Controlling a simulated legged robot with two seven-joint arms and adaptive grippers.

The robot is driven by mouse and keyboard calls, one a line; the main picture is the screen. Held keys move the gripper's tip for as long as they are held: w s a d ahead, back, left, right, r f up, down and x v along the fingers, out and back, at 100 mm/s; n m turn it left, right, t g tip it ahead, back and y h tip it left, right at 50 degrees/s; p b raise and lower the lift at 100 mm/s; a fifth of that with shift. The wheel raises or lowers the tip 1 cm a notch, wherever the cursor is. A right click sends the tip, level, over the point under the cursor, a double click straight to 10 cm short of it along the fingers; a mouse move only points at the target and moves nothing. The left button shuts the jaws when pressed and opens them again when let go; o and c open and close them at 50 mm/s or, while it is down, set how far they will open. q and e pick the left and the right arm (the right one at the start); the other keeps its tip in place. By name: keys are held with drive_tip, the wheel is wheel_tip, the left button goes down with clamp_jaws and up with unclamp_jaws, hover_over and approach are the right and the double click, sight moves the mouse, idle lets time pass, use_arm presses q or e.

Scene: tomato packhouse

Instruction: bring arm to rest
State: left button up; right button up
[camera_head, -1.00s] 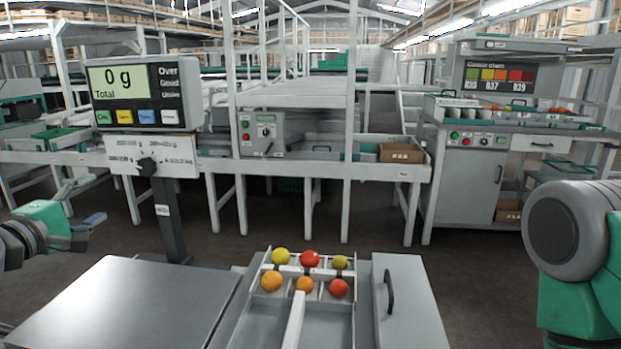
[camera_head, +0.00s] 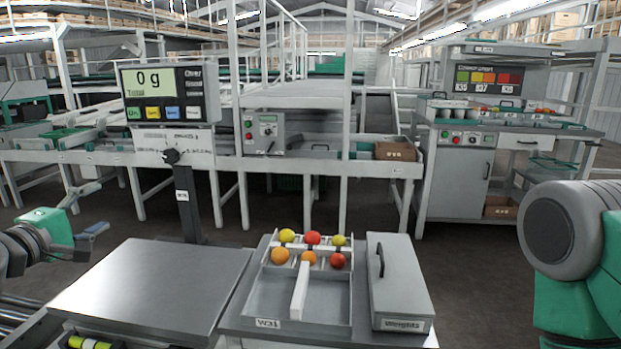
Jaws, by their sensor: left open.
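My left gripper (camera_head: 92,212) is at the left edge, open and empty, its fingers pointing right. It is raised to the left of the scale's steel plate (camera_head: 150,285) and apart from it. My right arm shows at the right edge as a grey joint and green link; its gripper is out of view.
The scale display (camera_head: 170,93) reads 0 g on a dark post behind the plate. A divided tray (camera_head: 258,300) holds several red, orange and yellow tomatoes at its far end. A closed grey Weights box (camera_head: 402,285) stands right of it. A grading bench (camera_head: 465,185) stands farther back.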

use_arm(q)
drive_tip(key=s+d+f+m+g+h+p, duration=0.1)
drive_tip(key=s+d+f+m+g, duration=0.3)
drive_tip(key=f, duration=0.4)
drive_tip(key=s+d+f+m+g+p, duration=0.1)
drive_tip(key=s+d+f+m+g, duration=0.1)
drive_tip(key=s+d+f, duration=0.35)
drive_tip(key=s+d+f+m+g+h, duration=0.1)
drive_tip(key=s+d+f+m+g, duration=0.3)
drive_tip(key=f, duration=0.6)
drive_tip(key=s+d+f+m+g+y+p, duration=0.1)
drive_tip(key=s+f+m+g, duration=0.2)
drive_tip(key=s+f, duration=0.3)
drive_tip(key=s+f+m+g+y+p, duration=0.1)
drive_tip(key=s+f+m+g, duration=0.3)
drive_tip(key=s, duration=1.3)
drive_tip(key=shift+d+f+y, duration=0.4)
drive_tip(key=shift+f+y, duration=0.4)
drive_tip(key=shift+f, duration=0.15)
drive_tip(key=shift+w, duration=0.1)
